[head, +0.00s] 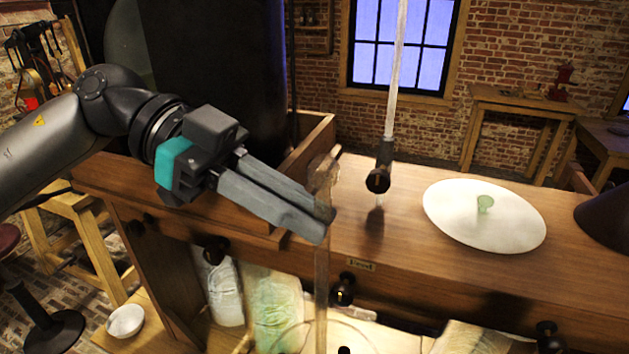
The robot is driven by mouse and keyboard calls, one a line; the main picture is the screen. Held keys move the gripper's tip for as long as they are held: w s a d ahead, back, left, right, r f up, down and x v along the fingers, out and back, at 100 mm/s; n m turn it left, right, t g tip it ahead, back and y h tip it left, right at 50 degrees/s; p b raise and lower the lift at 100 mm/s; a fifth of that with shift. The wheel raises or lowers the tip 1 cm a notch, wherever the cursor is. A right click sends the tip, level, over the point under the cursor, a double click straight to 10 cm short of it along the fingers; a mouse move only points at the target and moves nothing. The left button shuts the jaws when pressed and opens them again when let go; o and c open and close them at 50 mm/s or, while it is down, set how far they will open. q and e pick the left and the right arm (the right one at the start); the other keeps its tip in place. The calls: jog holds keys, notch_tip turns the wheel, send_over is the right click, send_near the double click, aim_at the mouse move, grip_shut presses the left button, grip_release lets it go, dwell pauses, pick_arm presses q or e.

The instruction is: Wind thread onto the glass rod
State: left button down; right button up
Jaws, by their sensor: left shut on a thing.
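A pale, translucent glass rod (398,70) stands upright right of centre and runs out of the top of the head view. Its lower end meets a dark fitting with a round opening (379,180), just above the wooden bench top. My left gripper (326,226) reaches in from the left over the bench's front edge, its fingers pointing right and down, left of the rod and apart from it. The strand rises above the fingertips and hangs down in front of the bench. My right gripper is out of view.
A white disc with a green knob (470,222) lies on the bench (420,270) to the right, beside a dark cone (608,218). A large dark jar (225,70) in a wooden box stands behind my left arm. Dark drawer knobs stick out along the front.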

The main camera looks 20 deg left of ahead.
pick_arm(q)
notch_tip(320, 180, down, 30)
jog(key=b, duration=1.8)
jog(key=shift+s+b, duration=0.15)
jog(key=shift+b, duration=0.2)
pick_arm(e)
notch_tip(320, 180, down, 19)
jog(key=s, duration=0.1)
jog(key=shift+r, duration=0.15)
